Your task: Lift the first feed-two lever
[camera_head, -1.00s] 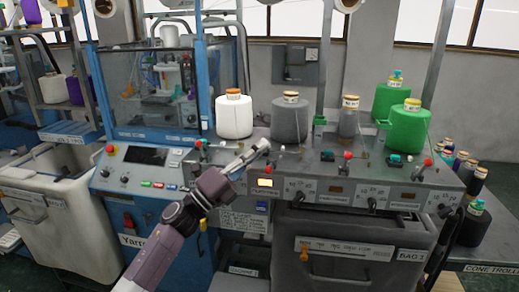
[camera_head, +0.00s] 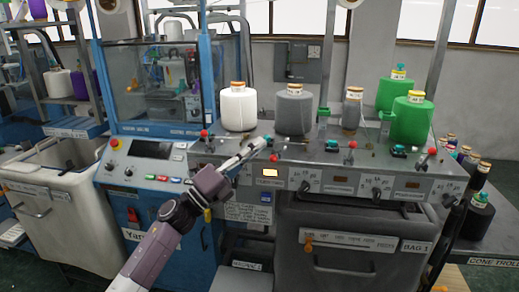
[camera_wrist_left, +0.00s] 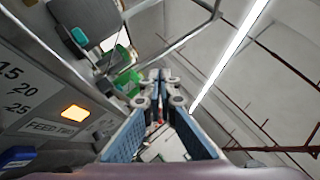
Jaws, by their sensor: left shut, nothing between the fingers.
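My left gripper (camera_head: 258,144) is shut and empty, just above the grey machine's sloping front panel. It also shows in the left wrist view, with its two fingers (camera_wrist_left: 160,90) together. A small red-knobbed lever (camera_head: 274,157) stands just right of the fingertips, above the lit amber lamp (camera_head: 268,172). I cannot tell whether the fingers touch it. The wrist view shows the lit lamp (camera_wrist_left: 75,112) beside a label reading FEED TWO (camera_wrist_left: 50,127). Another red-knobbed lever (camera_head: 352,145) stands further right. My right gripper is not in view.
A white yarn cone (camera_head: 238,109), a grey cone (camera_head: 294,110) and green cones (camera_head: 411,120) stand on the machine behind the panel. A blue-framed machine (camera_head: 150,160) is to the left. A grey bin (camera_head: 350,272) sits below the panel.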

